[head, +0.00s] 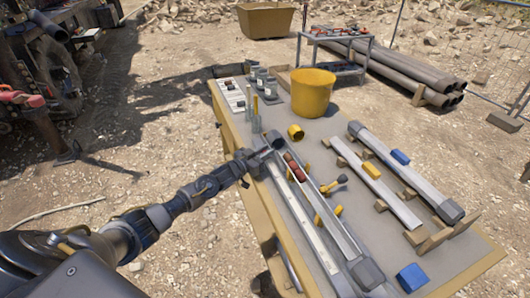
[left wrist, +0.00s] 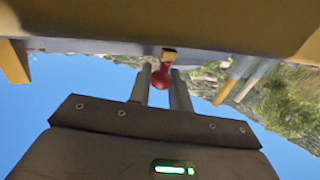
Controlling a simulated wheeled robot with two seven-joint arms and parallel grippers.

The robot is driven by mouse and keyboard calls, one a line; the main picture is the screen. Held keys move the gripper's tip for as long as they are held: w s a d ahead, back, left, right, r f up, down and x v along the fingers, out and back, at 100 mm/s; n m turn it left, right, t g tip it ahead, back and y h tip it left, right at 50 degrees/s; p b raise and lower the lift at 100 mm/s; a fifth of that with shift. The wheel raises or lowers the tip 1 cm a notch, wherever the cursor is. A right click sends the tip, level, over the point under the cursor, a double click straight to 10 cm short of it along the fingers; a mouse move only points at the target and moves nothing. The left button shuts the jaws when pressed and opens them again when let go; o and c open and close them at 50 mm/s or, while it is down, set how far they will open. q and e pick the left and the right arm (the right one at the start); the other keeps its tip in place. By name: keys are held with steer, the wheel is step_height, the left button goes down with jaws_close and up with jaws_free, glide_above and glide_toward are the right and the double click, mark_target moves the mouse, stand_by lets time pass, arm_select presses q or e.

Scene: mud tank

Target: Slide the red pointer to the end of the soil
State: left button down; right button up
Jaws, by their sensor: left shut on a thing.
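The red pointer (left wrist: 161,76) shows in the left wrist view as a red knob between my two fingers. My left gripper (left wrist: 162,88) is shut on it. In the head view my left gripper (head: 264,152) is at the far end of the long open tube (head: 335,232), and the pointer there is hidden or too small to make out. Reddish-brown soil (head: 295,167) lies in the tube's far part, just right of my gripper. A pale scale strip (head: 300,222) runs along the tube's left side. My right gripper is in neither view.
A yellow bucket (head: 312,92) and a small yellow cup (head: 295,132) stand behind the tube. A second tube (head: 405,173), a rail with a yellow block (head: 371,170) and a blue block (head: 412,277) are to the right. Jars and slim cylinders stand at the table's far left.

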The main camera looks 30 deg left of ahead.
arm_select(q)
steer(key=shift+d, duration=0.1)
steer(key=s+d+p, duration=0.2)
steer(key=d, duration=0.1)
steer(key=s+d+p, duration=0.2)
steer(key=s+d, duration=0.1)
steer(key=shift+s+r+p, duration=0.2)
steer(key=shift+s+p, duration=0.05)
steer(key=shift+p, duration=0.05)
steer(key=shift+s+d, duration=0.1)
steer(key=shift+f, duration=0.2)
steer(key=c, duration=1.3)
jaws_free()
steer(key=shift+c, duration=0.2)
